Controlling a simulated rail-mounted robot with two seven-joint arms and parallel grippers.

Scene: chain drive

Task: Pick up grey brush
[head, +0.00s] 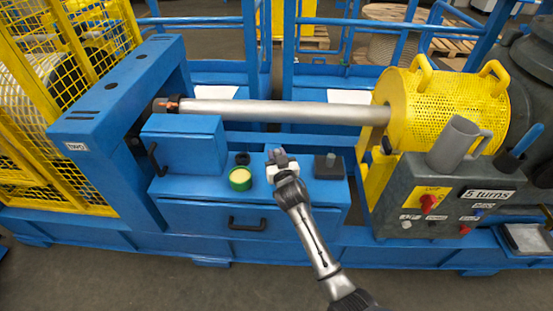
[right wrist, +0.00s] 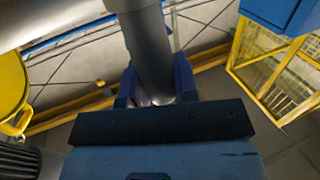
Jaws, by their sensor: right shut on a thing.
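My right gripper (head: 279,158) is over the blue cabinet top, between a green-rimmed tin and a dark block. In the right wrist view the gripper (right wrist: 156,92) is shut on a dark grey cylindrical thing (right wrist: 149,45), taken as the grey brush. My left gripper is not in view.
A silver shaft (head: 265,108) runs behind the gripper to a yellow perforated guard (head: 440,105). The green-rimmed tin (head: 240,179) and dark block (head: 329,166) stand close by. A grey mug (head: 453,143) stands on the control box (head: 400,190) at right.

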